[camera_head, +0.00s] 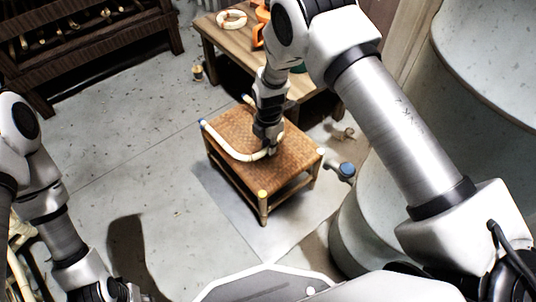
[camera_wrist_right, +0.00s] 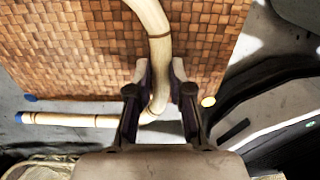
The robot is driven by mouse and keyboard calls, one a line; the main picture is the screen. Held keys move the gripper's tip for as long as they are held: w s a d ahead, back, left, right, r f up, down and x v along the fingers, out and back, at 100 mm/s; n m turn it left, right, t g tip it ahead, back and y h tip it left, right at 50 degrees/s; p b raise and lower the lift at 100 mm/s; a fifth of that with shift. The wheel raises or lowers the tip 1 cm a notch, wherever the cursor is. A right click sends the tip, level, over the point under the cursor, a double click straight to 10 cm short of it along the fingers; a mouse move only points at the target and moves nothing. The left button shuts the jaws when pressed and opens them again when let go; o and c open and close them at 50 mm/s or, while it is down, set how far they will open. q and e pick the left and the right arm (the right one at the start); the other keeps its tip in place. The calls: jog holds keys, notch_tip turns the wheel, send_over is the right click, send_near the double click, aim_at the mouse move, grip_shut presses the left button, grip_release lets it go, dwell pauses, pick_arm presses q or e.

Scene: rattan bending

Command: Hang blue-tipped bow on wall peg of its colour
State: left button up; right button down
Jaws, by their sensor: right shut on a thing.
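The blue-tipped bow (camera_head: 233,152) is a pale, bent rattan pole over the woven stool (camera_head: 225,135). In the head view its blue tip (camera_head: 203,123) points left, by the stool's left corner. My right gripper (camera_head: 269,144) is above the seat, shut on the bow near its bend. In the right wrist view the bow (camera_wrist_right: 80,120) runs from the blue tip at left to between the fingers (camera_wrist_right: 160,100), then up past the top edge. Its other end is out of that view. My left arm shows at lower left, but its fingers are out of frame. I cannot make out the wall peg.
A wooden table (camera_head: 225,42) stands behind the stool, with a pale ring (camera_head: 232,19) and orange items on it. A dark rack (camera_head: 75,40) of pale pieces is at upper left. A large grey rounded form (camera_head: 490,60) is at right. The floor left of the stool is clear.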

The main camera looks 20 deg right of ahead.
notch_tip(320, 180, down, 4)
jog(key=shift+a+r+b, duration=0.1)
jog(key=shift+r+b, duration=0.15)
jog(key=shift+b, duration=0.05)
pick_arm(q)
jog(key=shift+f, duration=0.6)
pick_arm(e)
jog(key=shift+r, duration=0.2)
jog(key=shift+f, duration=0.1)
jog(key=shift+f, duration=0.15)
jog(key=c, duration=1.1)
grip_release()
jog(key=shift+o, duration=0.2)
